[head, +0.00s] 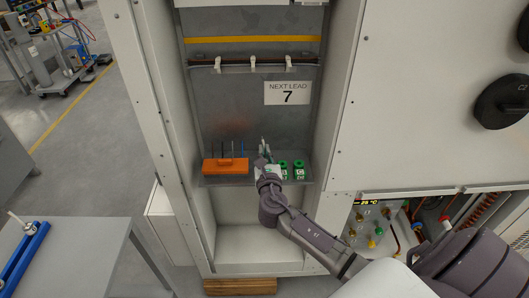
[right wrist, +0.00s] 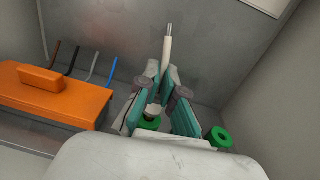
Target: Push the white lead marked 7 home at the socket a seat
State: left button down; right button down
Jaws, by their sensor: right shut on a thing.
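My right gripper (head: 265,158) is inside the cabinet bay, just left of the green sockets (head: 299,164). In the right wrist view my right gripper (right wrist: 165,78) is shut on a white lead (right wrist: 167,52), which stands up between the teal fingers with a bare metal tip at its upper end. One green socket (right wrist: 150,123) shows low behind the fingers, with a whitish piece just above it; I cannot tell whether they touch. Another green socket (right wrist: 220,136) stands to the right with an open hole. The socket letters are too small to read. My left gripper is out of view.
An orange rack (head: 225,165) holding several thin dark and blue leads stands left of the gripper. A sign (head: 288,93) on the back panel reads "NEXT LEAD 7". Side walls close in the bay. A grey table (head: 75,250) stands at lower left.

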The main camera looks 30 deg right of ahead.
jog(key=shift+f+b, duration=0.5)
jog(key=shift+f, duration=0.3)
jog(key=c, duration=1.2)
grip_release()
jog(key=shift+c, duration=0.2)
jog(key=shift+s, duration=0.1)
jog(key=v, duration=1.2)
